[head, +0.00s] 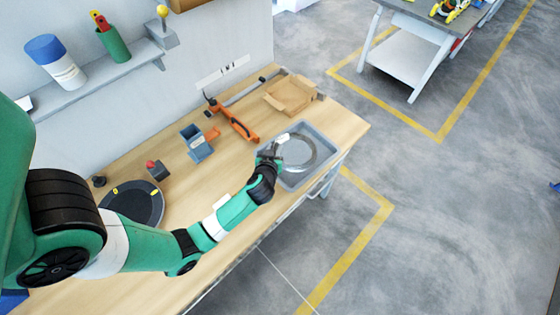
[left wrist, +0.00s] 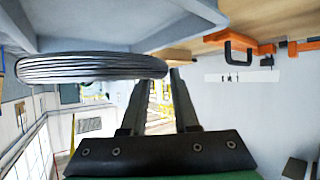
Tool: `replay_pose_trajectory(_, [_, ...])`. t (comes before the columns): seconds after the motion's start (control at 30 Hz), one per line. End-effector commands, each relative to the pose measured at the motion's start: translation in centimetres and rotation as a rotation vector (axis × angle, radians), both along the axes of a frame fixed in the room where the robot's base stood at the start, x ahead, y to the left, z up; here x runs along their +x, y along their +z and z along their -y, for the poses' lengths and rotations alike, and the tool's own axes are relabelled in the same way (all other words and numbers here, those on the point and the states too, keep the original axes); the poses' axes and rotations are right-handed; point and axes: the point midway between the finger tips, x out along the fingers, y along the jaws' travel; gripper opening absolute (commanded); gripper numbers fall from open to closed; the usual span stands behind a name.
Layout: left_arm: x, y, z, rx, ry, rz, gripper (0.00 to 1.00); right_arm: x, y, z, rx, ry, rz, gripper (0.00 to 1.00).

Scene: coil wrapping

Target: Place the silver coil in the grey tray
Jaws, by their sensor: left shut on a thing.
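The silver coil (head: 312,161) is a thin metal ring, lying roughly flat over the grey tray (head: 333,147) at the right end of the bench. My left gripper (head: 281,143) is shut on the coil's left rim. The left wrist view, which looks upside down, shows the coil (left wrist: 90,68) edge-on as stacked windings, with its end at the fingers (left wrist: 163,85). The tray (left wrist: 120,18) is close beside it there. I cannot tell whether the coil touches the tray floor. My right gripper is not in view.
Behind the tray are an open cardboard box (head: 290,95) and an orange tool (head: 235,122). A blue-grey holder (head: 197,143), a red-topped item (head: 157,170) and a dark round disc (head: 135,204) stand further left. The bench's right edge is close to the tray.

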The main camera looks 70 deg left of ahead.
Motion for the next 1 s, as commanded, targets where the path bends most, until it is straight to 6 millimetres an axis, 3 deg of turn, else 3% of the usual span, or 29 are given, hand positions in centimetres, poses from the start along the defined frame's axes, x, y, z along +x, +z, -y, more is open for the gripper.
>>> replay_pose_trajectory(0.1, [1.4,-2.4,-1.4,-0.001,0.001,-0.001,0.00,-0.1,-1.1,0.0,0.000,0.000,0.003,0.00])
replay_pose_trajectory(0.4, [2.4,-3.8,-2.3,0.000,0.000,0.002,0.00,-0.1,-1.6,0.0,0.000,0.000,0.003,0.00])
replay_pose_trajectory(0.63, [2.7,-7.1,-2.6,0.000,-0.002,-0.002,0.00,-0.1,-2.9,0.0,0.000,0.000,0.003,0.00])
replay_pose_trajectory(0.93, [2.7,-7.3,-2.5,-0.001,-0.003,0.001,0.00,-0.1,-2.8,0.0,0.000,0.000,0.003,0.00])
replay_pose_trajectory(0.97, [2.6,-7.5,-2.5,-0.002,-0.002,-0.003,0.30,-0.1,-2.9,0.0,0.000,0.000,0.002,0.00])
replay_pose_trajectory(1.0, [2.6,-7.4,-2.5,-0.002,-0.002,-0.003,0.38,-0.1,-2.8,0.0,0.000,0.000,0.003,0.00])
